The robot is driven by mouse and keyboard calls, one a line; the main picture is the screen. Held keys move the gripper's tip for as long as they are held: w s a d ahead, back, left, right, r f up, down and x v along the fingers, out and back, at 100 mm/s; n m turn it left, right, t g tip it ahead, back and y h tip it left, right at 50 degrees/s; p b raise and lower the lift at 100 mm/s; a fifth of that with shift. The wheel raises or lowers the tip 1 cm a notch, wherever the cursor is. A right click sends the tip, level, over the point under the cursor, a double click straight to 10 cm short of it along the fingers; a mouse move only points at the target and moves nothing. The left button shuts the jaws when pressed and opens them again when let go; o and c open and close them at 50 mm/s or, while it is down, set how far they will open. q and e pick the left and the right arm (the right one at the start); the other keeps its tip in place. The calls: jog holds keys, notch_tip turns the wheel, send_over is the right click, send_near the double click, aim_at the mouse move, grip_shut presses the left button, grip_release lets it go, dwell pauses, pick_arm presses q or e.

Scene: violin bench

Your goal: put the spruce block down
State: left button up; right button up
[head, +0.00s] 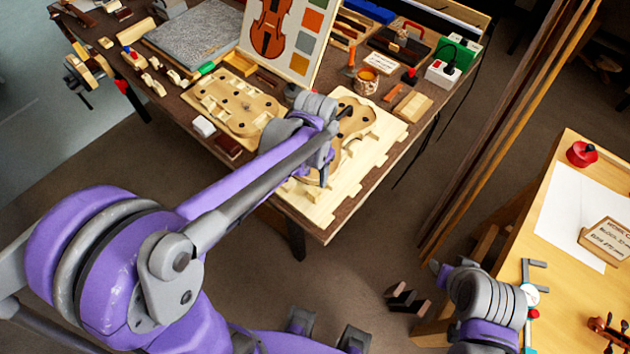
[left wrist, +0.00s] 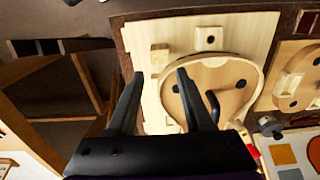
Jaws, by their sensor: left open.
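My left gripper (head: 322,176) is over the pale work board (head: 375,165) at the front of the brown bench. In the left wrist view its two black fingers (left wrist: 160,76) are apart, with nothing gripped between them. A small pale block (left wrist: 160,52), which looks like the spruce block, stands on the board just beyond the fingertips, beside the violin mould (left wrist: 225,80). Another pale block with a dark hole (left wrist: 208,38) is at the mould's far edge. In the head view my arm hides part of the mould (head: 355,120) and the area under the gripper.
A second pale form (head: 235,105) lies to the left on the bench. A violin chart (head: 285,35) stands behind. Tools, a jar (head: 366,82) and a white box (head: 440,72) crowd the back. A yellow table (head: 565,170) stands at the right. Floor separates the two.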

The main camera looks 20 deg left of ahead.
pick_arm(q)
notch_tip(320, 180, up, 6)
jog(key=f, duration=0.1)
jog(key=s+a+n+t, duration=0.1)
jog(key=s+n+t, duration=0.2)
jog(key=s, duration=0.9)
jog(key=shift+s+a+f+n+t, duration=0.3)
jog(key=shift+a+f+t, duration=0.1)
jog(key=shift+t, duration=0.6)
jog(key=shift+o, duration=0.5)
jog(key=shift+s+f, duration=0.15)
jog(key=shift+s, duration=0.05)
jog(key=shift+o, duration=1.1)
jog(key=shift+f, duration=0.1)
jog(key=shift+o, duration=0.3)
jog(key=shift+w, duration=0.3)
jog(key=m+g+b, duration=0.3)
jog(key=m+g, duration=0.1)
jog(key=g, duration=0.1)
send_over(313, 193)
notch_tip(313, 193, down, 7)
jog(key=shift+s+f, duration=0.1)
jog(key=shift+f, duration=2.65)
